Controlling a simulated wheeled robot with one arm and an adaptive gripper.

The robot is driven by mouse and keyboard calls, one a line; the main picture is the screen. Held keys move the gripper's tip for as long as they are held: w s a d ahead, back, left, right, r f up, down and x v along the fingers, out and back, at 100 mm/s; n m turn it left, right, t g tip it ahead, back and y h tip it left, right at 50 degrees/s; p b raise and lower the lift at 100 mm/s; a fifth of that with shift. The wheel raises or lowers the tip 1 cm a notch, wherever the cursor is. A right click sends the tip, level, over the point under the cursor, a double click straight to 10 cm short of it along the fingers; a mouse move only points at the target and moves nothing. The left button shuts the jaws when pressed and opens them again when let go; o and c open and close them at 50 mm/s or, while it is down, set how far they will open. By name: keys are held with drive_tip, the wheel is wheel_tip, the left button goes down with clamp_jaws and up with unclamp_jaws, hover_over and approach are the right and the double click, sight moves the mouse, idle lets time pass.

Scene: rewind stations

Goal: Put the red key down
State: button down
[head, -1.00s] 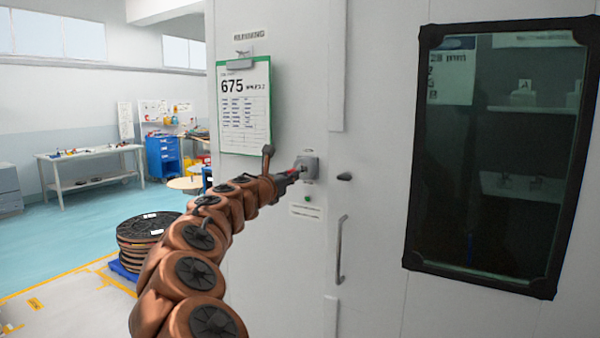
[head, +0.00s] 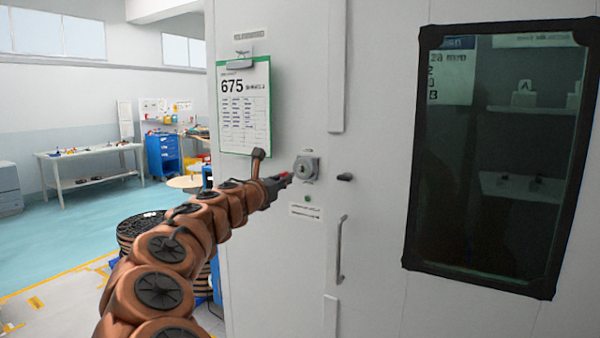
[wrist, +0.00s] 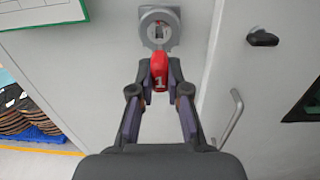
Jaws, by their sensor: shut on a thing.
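The red key (wrist: 160,72) has a red head marked 1. In the wrist view it sits between the fingertips of my gripper (wrist: 160,84), which is shut on it. In the head view the red key (head: 287,177) shows as a small red bit at the tip of my gripper (head: 278,184). The grey key switch (head: 306,168) on the cabinet wall is just to the right of the key there. In the wrist view the switch (wrist: 160,14) is straight beyond the key. The key's far end is hard to make out.
The cabinet door has a vertical handle (head: 341,250), a dark knob (head: 345,178) and a dark window (head: 492,160). A green-edged notice (head: 244,112) hangs above my arm. A white table (head: 90,155) and blue drawer cabinet (head: 163,155) stand far left. Dark spools (head: 140,228) stand behind my arm.

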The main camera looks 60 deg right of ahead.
idle(0.5)
drive_tip(key=w+a+f+n+t, duration=0.1)
drive_tip(key=w+a+f+t, duration=0.1)
drive_tip(key=w+a+f, duration=0.75)
drive_tip(key=w+a+f+n+t, duration=0.1)
drive_tip(key=w+a+f, duration=0.5)
drive_tip(key=a+f, duration=0.6)
drive_tip(key=a+f+n+t+y, duration=0.1)
drive_tip(key=a+f, duration=0.4)
drive_tip(key=a, duration=0.5)
drive_tip(key=w+a+f+n+t+y, duration=0.1)
drive_tip(key=a+f, duration=0.4)
drive_tip(key=a, duration=0.5)
drive_tip(key=a+f+n+t+y, duration=0.2)
drive_tip(key=a+f+t, duration=0.2)
drive_tip(key=a, duration=0.7)
drive_tip(key=shift+w+f+n+t, duration=0.2)
drive_tip(key=shift+f+n+t, duration=0.2)
drive_tip(key=shift+f, duration=0.35)
